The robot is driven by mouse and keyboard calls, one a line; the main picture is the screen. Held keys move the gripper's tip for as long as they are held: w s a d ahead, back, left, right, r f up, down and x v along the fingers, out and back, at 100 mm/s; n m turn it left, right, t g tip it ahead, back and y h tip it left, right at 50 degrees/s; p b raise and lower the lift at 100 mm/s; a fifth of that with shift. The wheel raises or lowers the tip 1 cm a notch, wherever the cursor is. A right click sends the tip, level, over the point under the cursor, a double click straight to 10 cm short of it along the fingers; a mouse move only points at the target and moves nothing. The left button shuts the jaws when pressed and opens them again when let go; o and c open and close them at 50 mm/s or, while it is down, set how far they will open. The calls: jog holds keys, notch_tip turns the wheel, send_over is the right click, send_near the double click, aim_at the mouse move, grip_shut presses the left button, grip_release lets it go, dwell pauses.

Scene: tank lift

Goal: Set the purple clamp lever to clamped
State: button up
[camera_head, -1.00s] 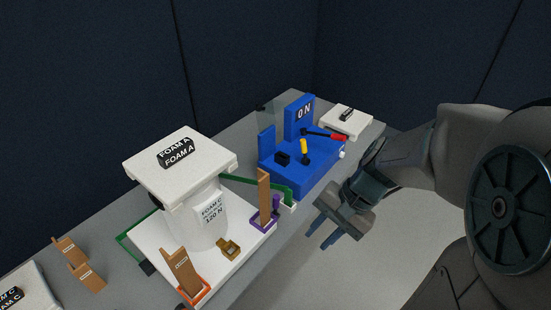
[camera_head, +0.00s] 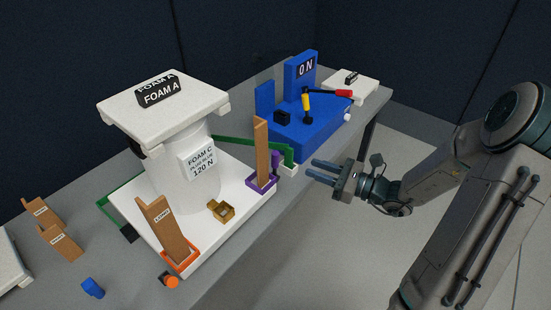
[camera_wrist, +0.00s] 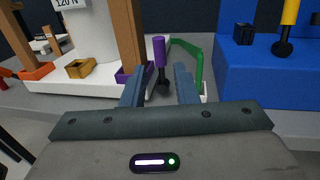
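The purple clamp lever (camera_head: 276,160) stands at the right edge of the white plate, beside a purple bracket (camera_head: 262,184) that holds a tall brown post. In the wrist view the lever (camera_wrist: 159,52) is upright, with a dark pivot at its foot. My gripper (camera_head: 313,170) is to the right of the lever in the head view, pointing left toward it. Its two fingers (camera_wrist: 160,88) are apart and empty. The lever shows in the gap between them, beyond the tips, and no contact is visible.
A green bar (camera_head: 240,142) runs close behind the lever. The blue stand (camera_head: 290,135) with yellow and red levers is farther back. A white tank (camera_head: 180,175) under a foam slab (camera_head: 165,102) stands left. A brown post (camera_wrist: 128,35) rises left of the lever.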

aim_at(275, 165)
jog(key=b+x, duration=0.2)
jog(key=x, duration=1)
jog(key=shift+a, duration=0.35)
grip_shut()
